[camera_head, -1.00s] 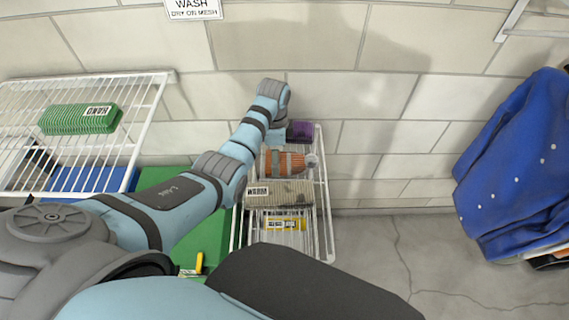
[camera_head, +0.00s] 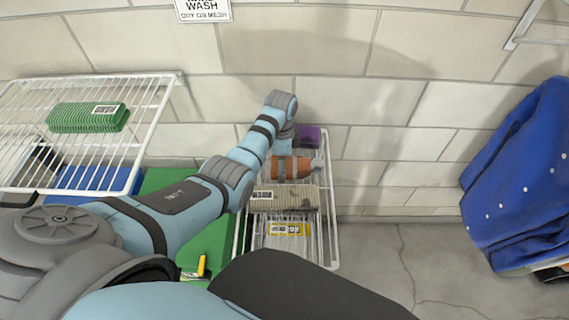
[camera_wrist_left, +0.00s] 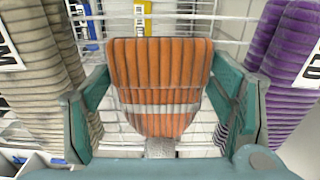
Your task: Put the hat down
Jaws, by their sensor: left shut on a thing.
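The hat (camera_head: 290,167) is orange and ribbed, with a grey band and a grey pompom. It sits between a grey folded stack and a purple one, over a white wire rack (camera_head: 335,240). My left gripper (camera_head: 287,150) reaches down over it, and the arm partly hides it. In the left wrist view the hat (camera_wrist_left: 158,75) fills the space between the two teal fingers of the left gripper (camera_wrist_left: 160,88), which is shut on it. Wire mesh shows below; I cannot tell whether the hat touches it. My right gripper is not in view.
The grey stack (camera_head: 284,199) carries a label reading WARM; the purple stack (camera_head: 309,137) is at the back. A yellow label (camera_head: 288,229) is at the front. A green stack (camera_head: 88,117) lies on the left wire shelf. A blue garment (camera_head: 520,180) hangs at right.

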